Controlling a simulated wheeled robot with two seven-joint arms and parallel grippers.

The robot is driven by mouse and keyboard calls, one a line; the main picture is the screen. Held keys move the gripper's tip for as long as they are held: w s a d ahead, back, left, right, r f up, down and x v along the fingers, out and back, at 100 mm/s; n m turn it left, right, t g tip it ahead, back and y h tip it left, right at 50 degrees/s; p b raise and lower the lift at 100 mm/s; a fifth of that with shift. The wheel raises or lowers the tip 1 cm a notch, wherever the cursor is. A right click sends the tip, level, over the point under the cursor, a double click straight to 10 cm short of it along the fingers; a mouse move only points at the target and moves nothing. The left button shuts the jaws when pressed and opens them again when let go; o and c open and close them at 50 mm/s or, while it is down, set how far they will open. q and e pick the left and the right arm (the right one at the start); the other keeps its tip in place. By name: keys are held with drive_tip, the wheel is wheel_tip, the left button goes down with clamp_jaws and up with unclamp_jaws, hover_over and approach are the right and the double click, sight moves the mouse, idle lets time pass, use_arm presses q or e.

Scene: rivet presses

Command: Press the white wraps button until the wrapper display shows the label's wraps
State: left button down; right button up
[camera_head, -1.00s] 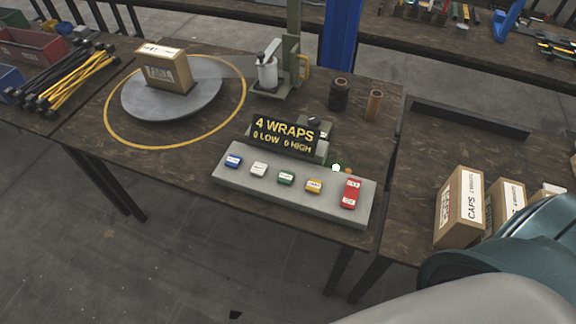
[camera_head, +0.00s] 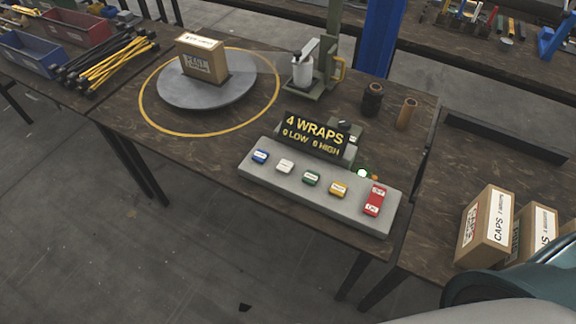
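The white button (camera_head: 285,166) sits on the grey control panel (camera_head: 340,208), second from the left, between a blue button (camera_head: 260,156) and a green button (camera_head: 311,178). A yellow button (camera_head: 338,190) and a red switch (camera_head: 374,200) are further right. The wrapper display (camera_head: 316,134) behind the buttons reads "4 WRAPS, 0 LOW 0 HIGH". A cardboard box (camera_head: 203,62) with labels stands on the round grey turntable (camera_head: 172,92); its label is too small to read. Neither gripper shows; only part of my arm is at the lower right.
The wrapper post with a white roll (camera_head: 302,70) stands behind the display. A dark roll (camera_head: 372,98) and a brown tube (camera_head: 406,113) are to its right. Boxes marked CAPS (camera_head: 486,228) stand on the right table. Yellow and black rods (camera_head: 108,62) and bins lie at left.

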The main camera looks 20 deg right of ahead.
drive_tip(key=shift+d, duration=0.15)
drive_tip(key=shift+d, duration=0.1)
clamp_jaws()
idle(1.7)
